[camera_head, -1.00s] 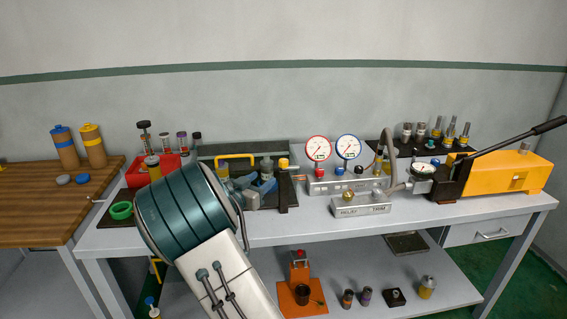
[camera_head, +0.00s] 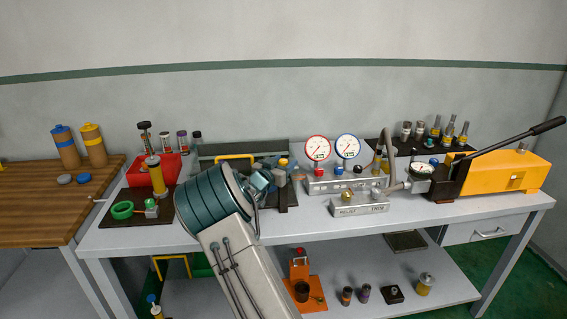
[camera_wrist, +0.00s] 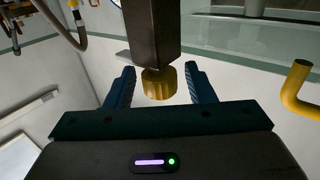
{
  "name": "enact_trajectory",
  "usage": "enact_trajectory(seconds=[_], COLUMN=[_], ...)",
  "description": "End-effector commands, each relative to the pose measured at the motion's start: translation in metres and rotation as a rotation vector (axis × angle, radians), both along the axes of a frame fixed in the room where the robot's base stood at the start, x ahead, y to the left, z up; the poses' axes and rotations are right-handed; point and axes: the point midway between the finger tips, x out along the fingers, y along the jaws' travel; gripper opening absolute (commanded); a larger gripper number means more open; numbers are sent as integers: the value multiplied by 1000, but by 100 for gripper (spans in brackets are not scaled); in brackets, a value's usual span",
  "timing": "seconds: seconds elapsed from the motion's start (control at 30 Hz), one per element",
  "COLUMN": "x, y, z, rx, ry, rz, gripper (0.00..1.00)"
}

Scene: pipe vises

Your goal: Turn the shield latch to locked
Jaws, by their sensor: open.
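The shield is a see-through panel with a dark frame (camera_head: 212,150) and a yellow bar handle (camera_head: 234,157) on the bench. At its right end a yellow ribbed knob (camera_head: 283,161), which looks like the latch, sits on a dark upright post (camera_head: 282,197). In the wrist view the knob (camera_wrist: 158,84) shows at the end of the dark post (camera_wrist: 152,30). My gripper (camera_wrist: 158,72) is open, with one blue finger on each side of the knob and a gap on both sides. In the head view my gripper (camera_head: 268,178) is partly hidden by my wrist.
The yellow handle (camera_wrist: 300,92) is close on the right in the wrist view. Left of my arm are a red holder (camera_head: 175,172) and a green ring (camera_head: 122,210). To the right stand the gauge block (camera_head: 330,185) and a relief/trim block (camera_head: 358,207).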

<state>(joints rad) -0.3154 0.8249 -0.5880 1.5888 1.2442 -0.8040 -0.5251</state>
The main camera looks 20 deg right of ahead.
Motion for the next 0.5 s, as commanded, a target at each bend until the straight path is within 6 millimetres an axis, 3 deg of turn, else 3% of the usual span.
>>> enact_trajectory(seconds=[0.13, 0.17, 0.3, 0.5], x=[0, 0, 0, 0], y=[0, 0, 0, 0], z=[0, 0, 0, -1], rx=[0, 0, 0, 0], ry=[0, 0, 0, 0], rz=[0, 0, 0, 2], gripper=[49, 44, 5, 5])
